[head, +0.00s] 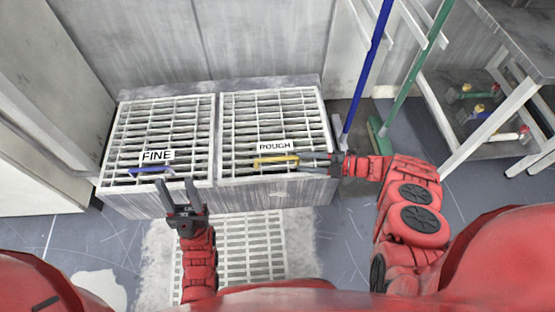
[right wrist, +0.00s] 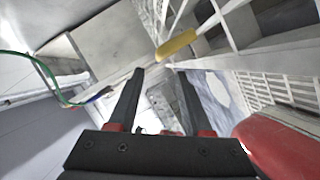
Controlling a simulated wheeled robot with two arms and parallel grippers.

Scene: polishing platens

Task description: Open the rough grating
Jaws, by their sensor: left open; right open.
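The rough grating (head: 262,110) lies flat and shut on the right half of the grey box, with a white ROUGH label (head: 275,146). Its yellow handle (head: 277,161) sits near the front edge; the yellow handle also shows in the right wrist view (right wrist: 177,45). My right gripper (head: 320,162) is open at the right end of that handle, its fingers pointing left; in the right wrist view the fingers (right wrist: 160,100) are apart with nothing between them. My left gripper (head: 178,190) is open and empty in front of the fine grating (head: 150,115).
The fine grating has a blue handle (head: 150,170) and a FINE label. A blue pole (head: 365,70) and a green broom (head: 400,85) stand right of the box. A shelf table (head: 520,45) is at far right. A floor grate (head: 245,245) lies in front.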

